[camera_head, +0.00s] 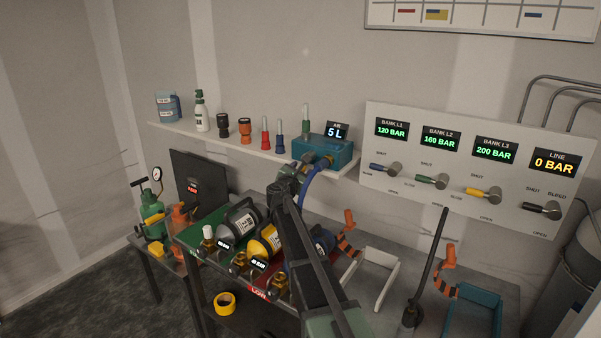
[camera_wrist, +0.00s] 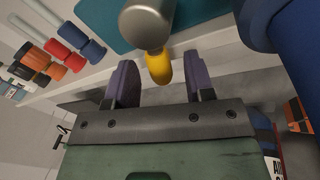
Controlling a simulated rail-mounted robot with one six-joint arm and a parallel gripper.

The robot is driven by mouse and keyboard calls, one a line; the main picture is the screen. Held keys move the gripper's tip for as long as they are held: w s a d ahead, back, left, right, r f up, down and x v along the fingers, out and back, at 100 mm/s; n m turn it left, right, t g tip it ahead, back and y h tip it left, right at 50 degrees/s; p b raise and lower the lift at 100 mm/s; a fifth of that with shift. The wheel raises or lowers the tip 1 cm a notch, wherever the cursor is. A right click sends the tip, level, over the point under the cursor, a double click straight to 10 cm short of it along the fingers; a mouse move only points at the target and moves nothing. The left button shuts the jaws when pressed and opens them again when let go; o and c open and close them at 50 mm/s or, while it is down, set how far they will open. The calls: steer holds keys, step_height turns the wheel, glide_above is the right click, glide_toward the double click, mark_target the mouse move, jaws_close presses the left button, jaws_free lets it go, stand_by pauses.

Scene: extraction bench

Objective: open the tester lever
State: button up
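The teal body (camera_wrist: 110,28) lies behind the hub. My gripper (camera_wrist: 159,80) is open, with one purple-grey finger on each side of the yellow handle and a visible gap to both. In the head view my gripper (camera_head: 297,172) is just in front of the tester, and my arm hides part of it.
A blue hose (camera_head: 312,185) runs down from the tester, close to my gripper's right. Coloured fittings (camera_head: 265,133) line the shelf to the left. A valve panel (camera_head: 455,165) stands to the right. Cylinders (camera_head: 240,222) and a white stand (camera_head: 388,262) are on the bench below.

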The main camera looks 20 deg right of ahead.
steer(key=c, duration=0.8)
steer(key=shift+o, duration=0.2)
steer(key=n, duration=0.1)
steer(key=s+n+p, duration=0.1)
steer(key=shift+d+n, duration=0.3)
steer(key=shift+s+d+f+n+g+y, duration=0.15)
steer(key=shift+s+n+g+y, duration=0.2)
steer(key=shift+n, duration=0.45)
steer(key=shift+w, duration=0.1)
steer(key=o, duration=0.9)
steer(key=p+v, duration=0.1)
steer(key=v, duration=0.9)
steer(key=shift+s+a, duration=0.3)
